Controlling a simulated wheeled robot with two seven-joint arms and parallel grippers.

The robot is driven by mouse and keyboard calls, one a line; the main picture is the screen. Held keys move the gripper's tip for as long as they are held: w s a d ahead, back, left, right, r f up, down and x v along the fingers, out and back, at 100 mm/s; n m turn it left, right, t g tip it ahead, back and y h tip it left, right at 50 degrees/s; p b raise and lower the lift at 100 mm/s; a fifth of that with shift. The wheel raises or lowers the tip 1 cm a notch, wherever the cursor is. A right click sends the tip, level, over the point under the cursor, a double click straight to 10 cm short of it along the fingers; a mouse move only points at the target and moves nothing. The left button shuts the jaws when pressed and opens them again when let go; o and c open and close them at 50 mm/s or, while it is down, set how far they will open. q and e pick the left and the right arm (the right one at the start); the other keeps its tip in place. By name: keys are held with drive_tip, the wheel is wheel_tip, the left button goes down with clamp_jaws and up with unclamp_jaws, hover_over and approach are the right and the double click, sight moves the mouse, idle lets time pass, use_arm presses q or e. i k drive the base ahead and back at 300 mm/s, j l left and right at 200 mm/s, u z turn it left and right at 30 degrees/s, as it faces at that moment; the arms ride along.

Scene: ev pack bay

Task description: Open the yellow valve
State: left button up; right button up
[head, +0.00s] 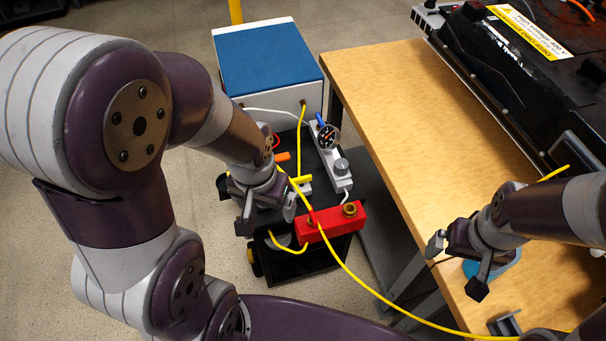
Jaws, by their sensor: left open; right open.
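The yellow valve handle (303,180) shows as a short yellow bar on the dark cart, just right of my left gripper. My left gripper (268,213) is open, pointing down over the cart, with its fingers a little left of and nearer than the yellow handle. I cannot tell whether it touches the handle. The gripper and wrist hide part of the valve's surroundings. My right gripper (457,266) is open and empty above the wooden table's near part, beside a blue round thing (492,264).
The cart carries a blue-topped white box (267,58), a grey manifold with a gauge (328,137), an orange handle (282,157) and a red block (331,223). A yellow hose (352,275) arcs across the front.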

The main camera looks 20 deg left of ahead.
sight(300, 180)
drive_tip(key=j, duration=0.9)
drive_tip(key=i+j+z, duration=0.15)
drive_tip(key=j, duration=0.8)
